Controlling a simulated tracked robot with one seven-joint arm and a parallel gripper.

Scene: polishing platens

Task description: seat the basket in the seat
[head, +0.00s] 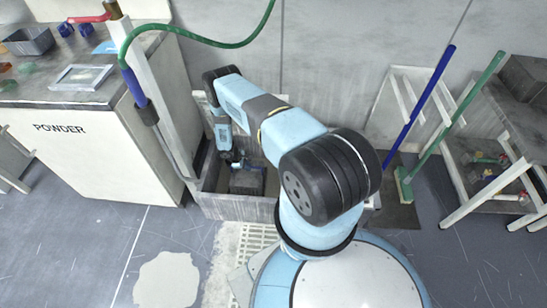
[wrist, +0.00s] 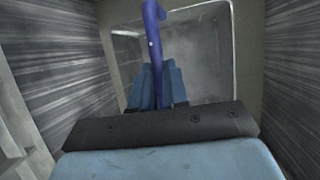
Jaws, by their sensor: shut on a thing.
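My gripper (head: 236,163) points down into a grey open trough (head: 235,208) against the wall. In the wrist view my gripper (wrist: 157,72) has its blue fingers shut on a purple-blue handle (wrist: 153,22). The handle seems to belong to the basket, a grey square shape with a pale rim (wrist: 232,45) beyond the fingers. In the head view the basket (head: 246,182) shows as a dark box inside the trough, partly hidden by my arm. I cannot tell a separate seat, or whether the basket touches the trough floor.
Streaked grey walls (wrist: 60,55) stand close on both sides in the wrist view. A white cabinet marked POWDER (head: 85,150) is left of the trough, with a white post and green hose (head: 200,36) beside it. Blue and green brooms (head: 420,105) lean at right.

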